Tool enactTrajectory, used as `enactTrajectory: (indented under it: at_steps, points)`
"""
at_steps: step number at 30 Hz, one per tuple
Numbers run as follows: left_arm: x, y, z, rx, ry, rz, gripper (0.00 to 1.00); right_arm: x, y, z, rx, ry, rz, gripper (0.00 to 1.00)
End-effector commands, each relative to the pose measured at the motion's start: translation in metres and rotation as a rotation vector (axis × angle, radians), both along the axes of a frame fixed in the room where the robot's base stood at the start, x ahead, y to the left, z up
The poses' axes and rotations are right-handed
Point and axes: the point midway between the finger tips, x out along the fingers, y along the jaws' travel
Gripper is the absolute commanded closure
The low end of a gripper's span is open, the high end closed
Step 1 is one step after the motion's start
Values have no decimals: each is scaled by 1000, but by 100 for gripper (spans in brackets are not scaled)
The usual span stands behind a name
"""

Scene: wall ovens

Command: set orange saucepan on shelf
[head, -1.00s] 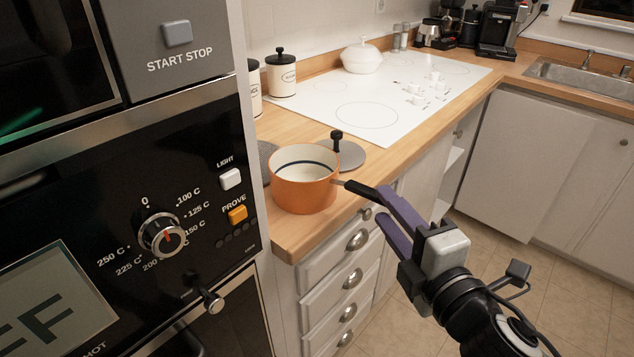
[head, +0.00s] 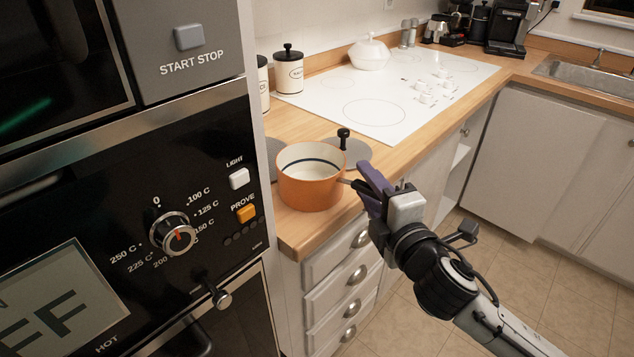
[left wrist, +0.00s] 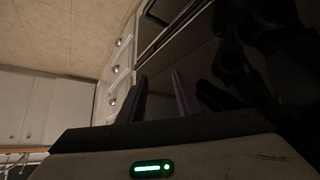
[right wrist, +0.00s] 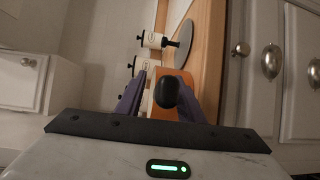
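The orange saucepan (head: 308,187) stands upright on the near end of the wooden counter, its white inside showing. Its dark handle points right, toward my right gripper (head: 362,178). In the right wrist view, the black handle end (right wrist: 167,92) lies between the two purple fingers of my right gripper (right wrist: 163,85), which look open around it with small gaps. Open white shelves (head: 459,160) show in the base cabinet beyond the drawers, partly hidden by its front. My left gripper (left wrist: 160,85) shows only in the left wrist view, open and empty.
A grey lid with a black knob (head: 344,138) lies behind the saucepan. The white cooktop (head: 350,105) holds a white lidded pot (head: 369,53). White canisters (head: 289,72) stand at the wall. The black oven panel (head: 130,220) is close on the left. The floor is clear.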

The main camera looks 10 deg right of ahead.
Motion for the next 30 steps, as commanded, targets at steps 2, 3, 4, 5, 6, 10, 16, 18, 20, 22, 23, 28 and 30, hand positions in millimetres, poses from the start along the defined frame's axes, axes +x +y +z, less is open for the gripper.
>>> enactTrajectory:
  at_steps: [2,3,4,5,6,10,16,18,20,22,23,28,30]
  points:
    - [-1,0,-1,1,3,0,69,0,0,0,0,0,0,76]
    - [-2,0,-1,1,4,0,69,0,0,0,0,0,0,82]
    - [-2,0,-1,1,4,0,69,0,0,0,0,0,0,88]
    - [-2,0,-2,1,4,0,69,0,0,0,0,0,0,93]
    - [-2,0,-2,1,5,0,69,0,0,0,0,0,0,99]
    - [-2,0,-2,1,5,0,69,0,0,0,0,0,0,100]
    - [-2,0,-2,1,5,0,69,0,0,2,2,-4,0,100]
    - [-2,0,-1,1,4,0,69,0,0,4,2,-5,0,100]
    - [-2,0,0,1,4,0,69,0,0,8,2,-6,0,100]
    - [-2,0,2,1,4,-1,69,0,0,18,3,-8,0,100]
    - [-2,0,3,1,4,0,69,0,0,24,2,-10,1,100]
    - [-2,1,11,1,4,-1,69,0,0,60,3,-11,1,100]
    - [-2,1,12,1,4,-1,69,0,0,73,2,-11,0,100]
